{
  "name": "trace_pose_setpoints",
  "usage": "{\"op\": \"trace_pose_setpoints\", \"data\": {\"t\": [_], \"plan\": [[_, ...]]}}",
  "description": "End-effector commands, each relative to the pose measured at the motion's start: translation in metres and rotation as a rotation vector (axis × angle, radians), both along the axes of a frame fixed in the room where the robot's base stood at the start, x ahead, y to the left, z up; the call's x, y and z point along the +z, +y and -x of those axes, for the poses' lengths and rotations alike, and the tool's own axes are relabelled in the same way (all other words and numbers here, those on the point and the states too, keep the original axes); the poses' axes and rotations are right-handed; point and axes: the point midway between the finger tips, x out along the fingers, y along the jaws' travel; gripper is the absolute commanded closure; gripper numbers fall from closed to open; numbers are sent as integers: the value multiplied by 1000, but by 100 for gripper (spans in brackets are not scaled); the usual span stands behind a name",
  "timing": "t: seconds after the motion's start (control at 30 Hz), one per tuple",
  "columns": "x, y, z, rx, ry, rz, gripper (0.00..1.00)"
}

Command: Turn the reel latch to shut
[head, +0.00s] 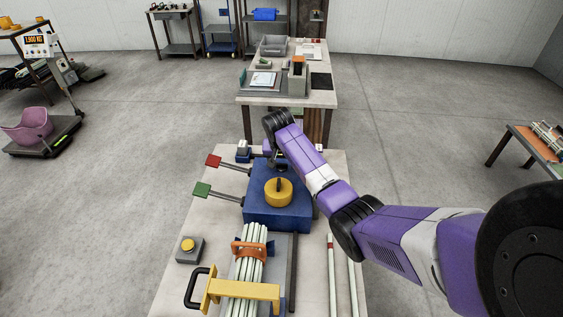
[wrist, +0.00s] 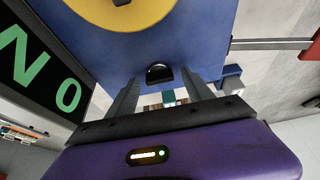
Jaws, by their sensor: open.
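A blue machine box (head: 262,215) stands on the near bench, with a round yellow disc (head: 285,196) and a dark knob on top. In the wrist view the yellow disc (wrist: 115,14) is at the top edge. A small black rounded tab (wrist: 158,73) shows on the blue box (wrist: 110,55) below it. I cannot tell for sure which part is the reel latch. My gripper (wrist: 160,82) is open, its two fingers on either side of the black tab in this view; contact is not clear. In the head view my gripper (head: 279,160) is at the box's far side, partly hidden.
A red-tagged lever (head: 213,161) and a green-tagged lever (head: 202,190) stick out left of the box. A yellow button box (head: 189,249) and a bundle of white rods (head: 250,255) are nearer. In the wrist view a black display (wrist: 40,70) with green characters is close at left.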

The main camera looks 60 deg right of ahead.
Motion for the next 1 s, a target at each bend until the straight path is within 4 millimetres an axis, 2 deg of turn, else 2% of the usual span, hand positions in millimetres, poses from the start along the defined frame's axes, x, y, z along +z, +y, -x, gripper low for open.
{"op": "trace_pose_setpoints", "data": {"t": [0.23,0.27,0.5,0.57,0.8,1.0], "plan": [[-1,0,0,0,0,0,40],[-1,0,0,0,0,0,44],[-1,0,0,1,0,0,91],[-1,0,0,1,0,0,100],[-1,0,0,22,0,0,100],[-1,0,1,106,0,0,100]]}}
